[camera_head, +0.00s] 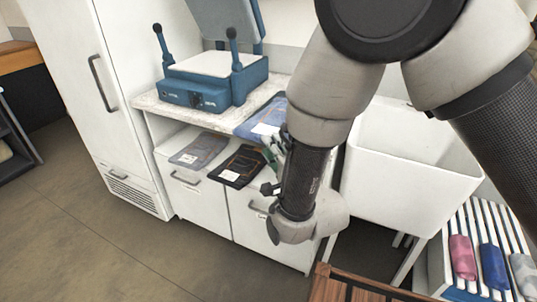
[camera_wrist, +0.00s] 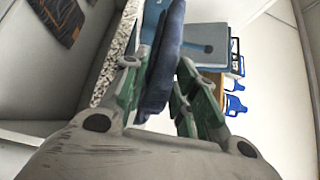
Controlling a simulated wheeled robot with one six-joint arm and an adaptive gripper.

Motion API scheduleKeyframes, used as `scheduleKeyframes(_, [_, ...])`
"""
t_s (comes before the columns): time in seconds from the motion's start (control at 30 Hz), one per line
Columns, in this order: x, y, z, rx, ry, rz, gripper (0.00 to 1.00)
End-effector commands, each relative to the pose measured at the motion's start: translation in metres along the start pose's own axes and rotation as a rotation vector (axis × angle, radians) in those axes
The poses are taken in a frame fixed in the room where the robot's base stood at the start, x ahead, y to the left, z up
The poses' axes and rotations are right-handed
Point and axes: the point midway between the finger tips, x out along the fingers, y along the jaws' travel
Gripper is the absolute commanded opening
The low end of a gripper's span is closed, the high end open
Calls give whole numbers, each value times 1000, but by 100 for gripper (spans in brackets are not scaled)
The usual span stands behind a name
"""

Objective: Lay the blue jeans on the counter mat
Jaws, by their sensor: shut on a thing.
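The blue jeans (camera_head: 262,117), folded with a pale label, are at the right end of the speckled counter top (camera_head: 160,104). My gripper (camera_head: 272,158) is beside them, partly hidden by my arm. In the wrist view the green-padded fingers of my gripper (camera_wrist: 157,95) are on either side of the blue jeans (camera_wrist: 165,55), which stand edge-on between them. I cannot tell whether the jeans touch the counter. I cannot make out a counter mat.
A blue heat press (camera_head: 212,80) stands on the counter. Grey folded jeans (camera_head: 198,150) and black folded jeans (camera_head: 238,166) lie on the lower white ledge. A white fridge (camera_head: 110,90) is left, a white sink (camera_head: 410,155) right, and a slatted rack (camera_head: 482,225) with rolled cloths further right.

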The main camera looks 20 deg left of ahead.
Motion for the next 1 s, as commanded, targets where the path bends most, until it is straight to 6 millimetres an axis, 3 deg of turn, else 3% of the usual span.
scheduleKeyframes(0.8, [60, -1, -69, 0, 1, -3, 0])
scheduleKeyframes(1.0, [58, 23, -66, -2, -1, 0, 0])
